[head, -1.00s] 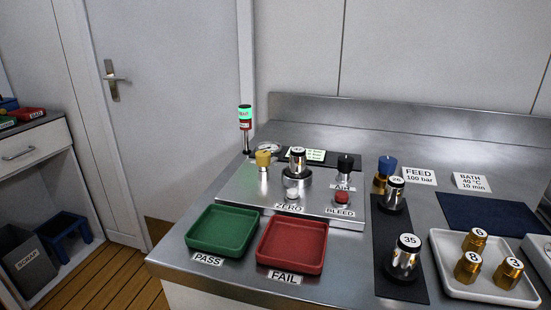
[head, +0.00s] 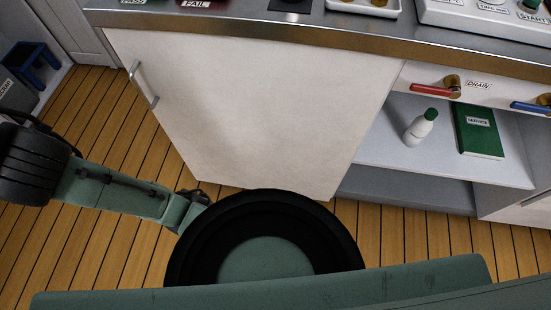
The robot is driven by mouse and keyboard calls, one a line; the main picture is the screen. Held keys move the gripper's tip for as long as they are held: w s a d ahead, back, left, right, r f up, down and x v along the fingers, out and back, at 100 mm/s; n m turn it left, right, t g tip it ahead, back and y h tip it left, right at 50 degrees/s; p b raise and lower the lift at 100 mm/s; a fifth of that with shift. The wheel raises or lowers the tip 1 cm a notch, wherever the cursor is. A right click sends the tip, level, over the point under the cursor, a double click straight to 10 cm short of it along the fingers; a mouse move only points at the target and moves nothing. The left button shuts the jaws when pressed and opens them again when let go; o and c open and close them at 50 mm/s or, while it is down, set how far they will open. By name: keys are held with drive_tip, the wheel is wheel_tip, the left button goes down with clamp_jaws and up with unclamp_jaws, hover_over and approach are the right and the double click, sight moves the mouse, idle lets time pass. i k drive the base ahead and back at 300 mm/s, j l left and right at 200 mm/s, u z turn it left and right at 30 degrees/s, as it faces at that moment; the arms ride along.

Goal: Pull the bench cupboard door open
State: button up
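The bench cupboard door (head: 265,105) is a white panel under the steel worktop in the head view. It looks shut. Its metal bar handle (head: 143,84) is upright near the door's upper left edge. My arm, green and black, crosses the lower left of the view, apart from the door as far as I can see. The gripper at its end does not show, so its fingers and anything in them are hidden.
The steel worktop edge (head: 300,30) runs above the door. To the right, an open shelf holds a white bottle (head: 421,127) and a green book (head: 478,130). Red (head: 432,90) and blue (head: 530,107) valve levers sit above it. Wooden floor lies clear at left.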

sight(250, 114)
drive_tip(key=k+j+u, duration=0.2)
drive_tip(key=j, duration=0.2)
drive_tip(key=k+j+u, duration=0.2)
drive_tip(key=j, duration=0.2)
drive_tip(key=j+u, duration=0.25)
drive_tip(key=j, duration=0.15)
